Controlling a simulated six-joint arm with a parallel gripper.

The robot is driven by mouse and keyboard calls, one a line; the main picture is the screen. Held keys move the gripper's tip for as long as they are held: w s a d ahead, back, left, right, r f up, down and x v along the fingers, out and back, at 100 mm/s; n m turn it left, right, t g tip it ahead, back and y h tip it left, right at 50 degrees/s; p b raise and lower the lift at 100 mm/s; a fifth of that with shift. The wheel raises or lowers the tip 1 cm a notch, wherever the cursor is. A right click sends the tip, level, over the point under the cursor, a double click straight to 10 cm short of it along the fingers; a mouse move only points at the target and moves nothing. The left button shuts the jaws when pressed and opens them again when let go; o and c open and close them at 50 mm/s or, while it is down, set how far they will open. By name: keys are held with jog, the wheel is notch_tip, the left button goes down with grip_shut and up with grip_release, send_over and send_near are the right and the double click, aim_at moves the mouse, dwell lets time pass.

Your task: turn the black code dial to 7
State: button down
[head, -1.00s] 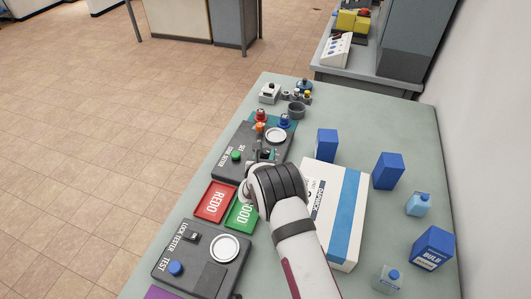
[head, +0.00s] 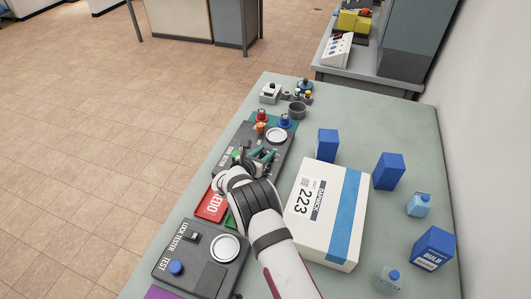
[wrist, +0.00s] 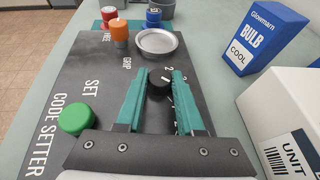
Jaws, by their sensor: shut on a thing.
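The code setter (head: 283,142) is a dark panel on the table, lettered CODE SETTER, SET and GRIP in the wrist view (wrist: 95,60). The small round black code dial (wrist: 159,84) sits between my gripper's teal fingertips (wrist: 158,76), below the silver dish. My gripper (head: 263,154) is shut on the dial. White numerals, one of them a 2, show on the panel right of the dial. The right finger covers some of them, and I cannot read the dial's setting. The head view barely shows the dial behind my fingers.
A green button (wrist: 77,118) is left of my fingers. An orange knob (wrist: 119,33) and a silver dish (wrist: 157,42) lie beyond. A white box marked 223 (head: 312,205) and a blue bulb box (head: 327,142) stand to the right. The lock tester (head: 202,260) is nearer.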

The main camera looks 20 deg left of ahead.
jog(key=shift+a+m+h, duration=0.15)
jog(key=shift+m+h, duration=0.95)
jog(key=shift+h, duration=0.2)
jog(key=shift+w+r+g, duration=0.1)
jog(key=shift+g, duration=0.2)
jog(key=c, duration=0.5)
grip_release()
jog(key=v, duration=1.6)
jog(key=shift+a, duration=0.15)
